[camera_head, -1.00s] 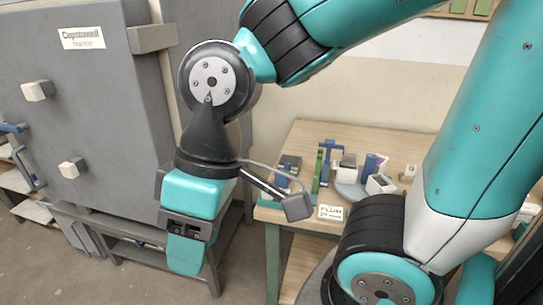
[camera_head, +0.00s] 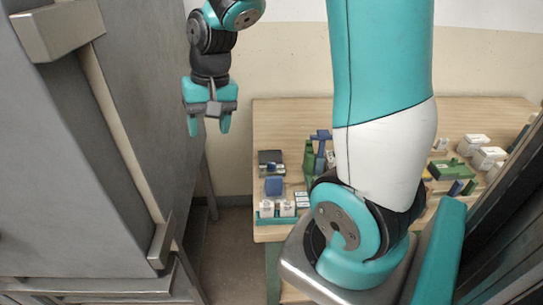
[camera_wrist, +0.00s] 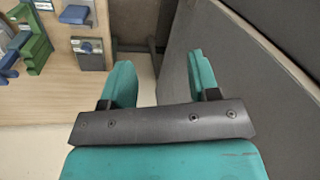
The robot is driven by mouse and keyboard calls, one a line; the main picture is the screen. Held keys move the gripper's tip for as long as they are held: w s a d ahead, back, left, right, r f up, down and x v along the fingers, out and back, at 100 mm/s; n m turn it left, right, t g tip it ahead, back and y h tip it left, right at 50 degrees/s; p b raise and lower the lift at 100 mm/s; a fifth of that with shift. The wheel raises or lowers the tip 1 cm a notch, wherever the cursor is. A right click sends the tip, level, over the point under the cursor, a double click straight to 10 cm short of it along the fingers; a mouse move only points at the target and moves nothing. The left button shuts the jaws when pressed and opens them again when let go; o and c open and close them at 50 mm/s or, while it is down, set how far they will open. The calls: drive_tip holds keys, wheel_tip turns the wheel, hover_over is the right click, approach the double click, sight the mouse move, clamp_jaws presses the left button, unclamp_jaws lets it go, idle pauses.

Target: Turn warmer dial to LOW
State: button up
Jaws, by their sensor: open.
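My gripper (camera_head: 208,122) hangs open and empty with its fingers pointing down, left of the wooden table and beside the grey cabinet. In the wrist view its two teal fingers (camera_wrist: 160,75) are apart with nothing between them. I cannot make out the warmer or its dial for certain. A small dark unit (camera_head: 271,158) and a blue block (camera_head: 274,186) stand at the table's left end. No dial setting is readable.
The large grey cabinet (camera_head: 60,170) fills the left side, with protruding handles. The wooden table (camera_head: 290,115) carries green holders, small white boxes (camera_head: 473,145) and bottles. A narrow floor gap (camera_head: 230,240) lies between cabinet and table.

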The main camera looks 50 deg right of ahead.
drive_tip(key=w+d+f+m+h, duration=0.1)
drive_tip(key=d+f+m, duration=0.15)
drive_tip(key=d, duration=0.45)
drive_tip(key=d+f+m, duration=0.1)
drive_tip(key=d+m, duration=0.3)
drive_tip(key=d, duration=0.3)
drive_tip(key=m+g, duration=0.1)
drive_tip(key=m, duration=0.2)
approach(272, 163)
drive_tip(key=shift+h, duration=0.3)
drive_tip(key=f, duration=0.2)
drive_tip(key=f+p, duration=0.1)
drive_tip(key=f, duration=0.2)
drive_tip(key=f+p, duration=0.1)
drive_tip(key=f, duration=0.2)
drive_tip(key=shift+w+a+f, duration=0.1)
drive_tip(key=shift+a+f, duration=0.1)
drive_tip(key=shift+a, duration=0.05)
drive_tip(key=shift+f, duration=0.55)
drive_tip(key=c, duration=0.9)
